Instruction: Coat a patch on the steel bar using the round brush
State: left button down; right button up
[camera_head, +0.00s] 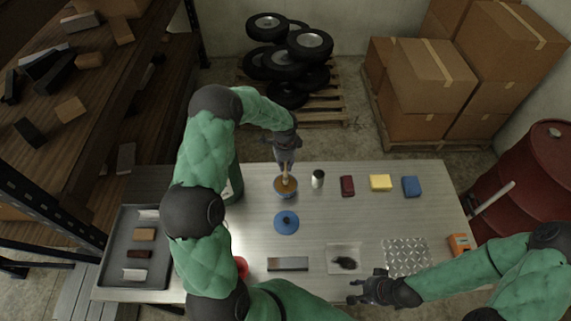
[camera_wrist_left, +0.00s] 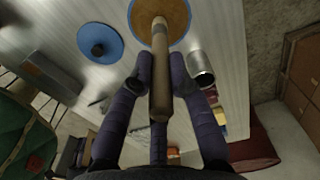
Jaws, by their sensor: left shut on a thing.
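My left gripper (camera_head: 286,158) is shut on the round brush (camera_wrist_left: 160,75), holding it by its wooden handle. The brush points down into a blue-rimmed pot (camera_head: 278,193) of amber-brown coating at the back middle of the table; its bristle end is hidden there. The pot also shows at the top of the left wrist view (camera_wrist_left: 182,8). The steel bar (camera_head: 288,264) lies on the table near the front, and a grey bar (camera_wrist_left: 50,76) shows in the left wrist view. My right gripper (camera_head: 366,290) is at the table's front edge, apart from the objects; its fingers look spread and empty.
A blue lid (camera_head: 287,223) lies between pot and bar. A small jar (camera_head: 318,179), red block (camera_head: 347,186), yellow sponge (camera_head: 381,183) and blue block (camera_head: 411,187) line the back. A clear sheet with dark bristly stuff (camera_head: 345,249) and a tread plate (camera_head: 406,257) lie right; a grey tray (camera_head: 121,226) left.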

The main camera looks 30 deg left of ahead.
pick_arm(q)
jog(key=shift+f+b, duration=0.45)
pick_arm(e)
jog(key=shift+f, duration=0.4)
dwell(0.6)
pick_arm(q)
jog(key=shift+f, duration=0.15)
pick_arm(e)
jog(key=shift+f, duration=0.2)
dwell(1.2)
jog(key=shift+r, duration=0.1)
pick_arm(q)
jog(key=shift+r+p, duration=1.7)
jog(key=shift+r, duration=1.95)
pick_arm(e)
notch_tip(320, 180, up, 4)
jog(key=shift+f, duration=0.2)
pick_arm(q)
jog(key=shift+f, duration=0.1)
